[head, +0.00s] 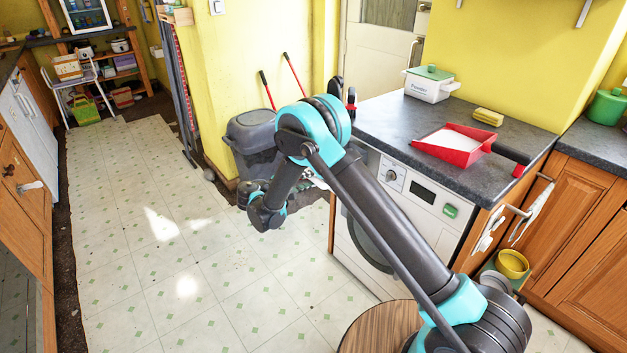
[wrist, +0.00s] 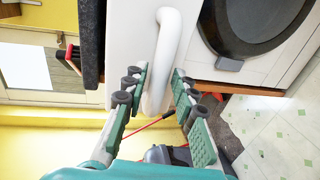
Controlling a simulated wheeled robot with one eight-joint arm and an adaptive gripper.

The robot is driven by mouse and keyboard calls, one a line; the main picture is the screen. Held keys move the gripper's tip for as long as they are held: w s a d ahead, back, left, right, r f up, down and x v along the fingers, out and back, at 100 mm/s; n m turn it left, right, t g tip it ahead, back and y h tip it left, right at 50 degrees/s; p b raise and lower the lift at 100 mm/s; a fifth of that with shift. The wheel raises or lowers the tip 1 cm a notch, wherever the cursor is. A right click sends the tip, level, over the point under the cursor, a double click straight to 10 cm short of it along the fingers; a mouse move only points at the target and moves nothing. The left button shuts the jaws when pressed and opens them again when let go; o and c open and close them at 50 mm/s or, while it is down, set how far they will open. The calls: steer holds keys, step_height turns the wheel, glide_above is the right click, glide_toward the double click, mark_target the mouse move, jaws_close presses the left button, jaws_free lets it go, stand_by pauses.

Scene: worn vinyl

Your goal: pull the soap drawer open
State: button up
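The white washing machine (head: 432,203) stands under the dark worktop, with a dial and a display on its front panel. In the wrist view a thick, curved white handle (wrist: 167,45) stands out from the machine's white front, near the worktop edge; it looks like the soap drawer's handle. My gripper (wrist: 160,76) is open, with its two green-padded fingers on either side of the handle's bar. I cannot tell whether a finger touches it. In the head view my arm hides the gripper and most of the drawer area.
The machine's round door (wrist: 245,25) is close to the fingers. On the worktop (head: 388,119) are a red dustpan (head: 455,144), a yellow sponge (head: 488,117) and a white powder box (head: 428,86). A grey bin (head: 250,128) stands behind my arm. The tiled floor at left is clear.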

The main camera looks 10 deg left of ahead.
steer(key=v, duration=1)
